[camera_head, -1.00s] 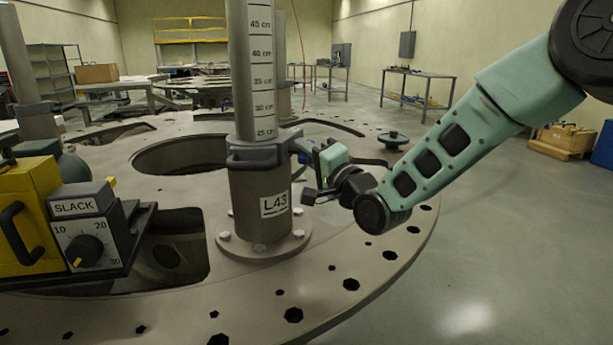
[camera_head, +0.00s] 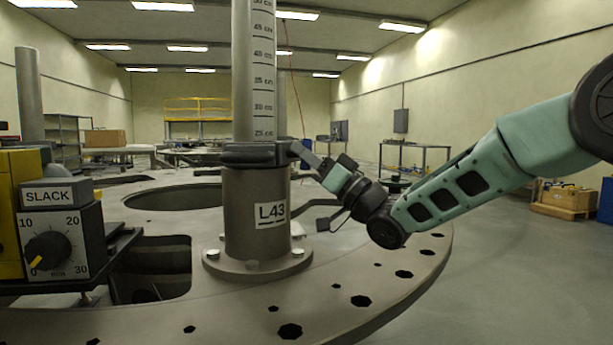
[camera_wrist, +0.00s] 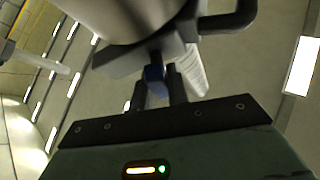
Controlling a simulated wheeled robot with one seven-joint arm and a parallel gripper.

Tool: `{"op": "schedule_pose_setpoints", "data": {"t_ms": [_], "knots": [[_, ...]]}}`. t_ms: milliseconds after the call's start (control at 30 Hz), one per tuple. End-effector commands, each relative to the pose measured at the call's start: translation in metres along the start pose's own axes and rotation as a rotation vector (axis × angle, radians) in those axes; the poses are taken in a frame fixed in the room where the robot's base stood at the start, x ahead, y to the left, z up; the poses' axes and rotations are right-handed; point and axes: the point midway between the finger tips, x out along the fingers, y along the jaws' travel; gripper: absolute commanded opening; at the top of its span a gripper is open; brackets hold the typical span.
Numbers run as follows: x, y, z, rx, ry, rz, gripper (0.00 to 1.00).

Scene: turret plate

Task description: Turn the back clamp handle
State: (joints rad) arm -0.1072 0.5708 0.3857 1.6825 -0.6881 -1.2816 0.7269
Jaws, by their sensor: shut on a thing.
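A grey post with a centimetre scale (camera_head: 254,75) stands in a flanged socket labelled L43 (camera_head: 243,208). A dark clamp collar (camera_head: 255,155) rings the post at the socket's top. My gripper (camera_head: 312,158) is at the right side of the collar, shut on a small blue clamp handle (camera_head: 301,146). In the wrist view, the blue handle (camera_wrist: 155,74) sits between the two fingers of my gripper (camera_wrist: 160,85), under the collar's jaw. The handle is mostly hidden by the fingers, so its exact angle cannot be told.
A SLACK dial box (camera_head: 58,235) stands at left on the round turret plate (camera_head: 215,305), which has large openings and bolt holes. A second post (camera_head: 29,90) rises at far left. Open floor (camera_head: 500,270) lies to the right; tables are behind.

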Motion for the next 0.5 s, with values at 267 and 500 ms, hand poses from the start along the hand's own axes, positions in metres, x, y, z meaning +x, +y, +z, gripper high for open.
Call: {"op": "schedule_pose_setpoints", "data": {"t_ms": [267,500], "knots": [[-0.0019,0.0012,0.0035,-0.147,-0.003,-0.098,0.0],[-0.0012,0.001,0.0024,-0.213,-0.003,-0.142,0.0]]}}
